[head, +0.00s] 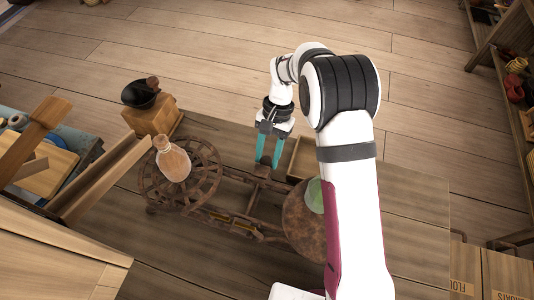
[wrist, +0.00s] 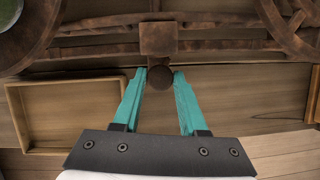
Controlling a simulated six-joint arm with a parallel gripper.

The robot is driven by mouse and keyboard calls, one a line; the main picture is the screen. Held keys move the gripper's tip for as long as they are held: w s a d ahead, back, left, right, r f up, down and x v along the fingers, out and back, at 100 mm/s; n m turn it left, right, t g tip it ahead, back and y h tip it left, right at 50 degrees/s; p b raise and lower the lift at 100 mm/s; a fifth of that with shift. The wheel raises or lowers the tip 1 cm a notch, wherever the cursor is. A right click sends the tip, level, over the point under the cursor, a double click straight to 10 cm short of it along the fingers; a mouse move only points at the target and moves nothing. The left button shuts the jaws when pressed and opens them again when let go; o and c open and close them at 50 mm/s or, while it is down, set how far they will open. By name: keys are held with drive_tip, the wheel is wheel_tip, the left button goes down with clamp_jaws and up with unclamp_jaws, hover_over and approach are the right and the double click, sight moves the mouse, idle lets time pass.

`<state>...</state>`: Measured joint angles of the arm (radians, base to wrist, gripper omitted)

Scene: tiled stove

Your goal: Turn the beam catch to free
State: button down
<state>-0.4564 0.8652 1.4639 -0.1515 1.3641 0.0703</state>
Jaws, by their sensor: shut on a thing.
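A rusty brown balance scale (head: 237,218) lies across the wooden table, with a spoked round pan (head: 150,187) at the left and a solid round plate (head: 305,228) at the right. At mid-beam is the beam catch, a brown block (wrist: 158,38) with a dark round knob (wrist: 161,76) on the near side in the wrist view. My gripper (head: 267,163) points down at mid-beam, and its teal fingers (wrist: 158,80) stand on both sides of the knob, shut on it. The catch is mostly hidden behind the fingers in the head view.
A pale wooden bottle-shaped piece (head: 173,163) stands on the spoked pan. A green round thing (head: 314,194) sits on the plate, partly behind my arm. A shallow wooden tray (wrist: 68,141) lies close to the gripper. A grinder (head: 150,110) stands at the back left.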

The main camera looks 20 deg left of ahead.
drive_tip(key=shift+m+y, duration=0.5)
drive_tip(key=shift+m, duration=0.7)
drive_tip(key=shift+m+t, duration=0.3)
drive_tip(key=shift+c, duration=2.3)
unclamp_jaws()
drive_tip(key=v, duration=1.5)
drive_tip(key=shift+w+d+r, duration=0.2)
drive_tip(key=shift+d+r, duration=0.05)
drive_tip(key=shift+r, duration=0.05)
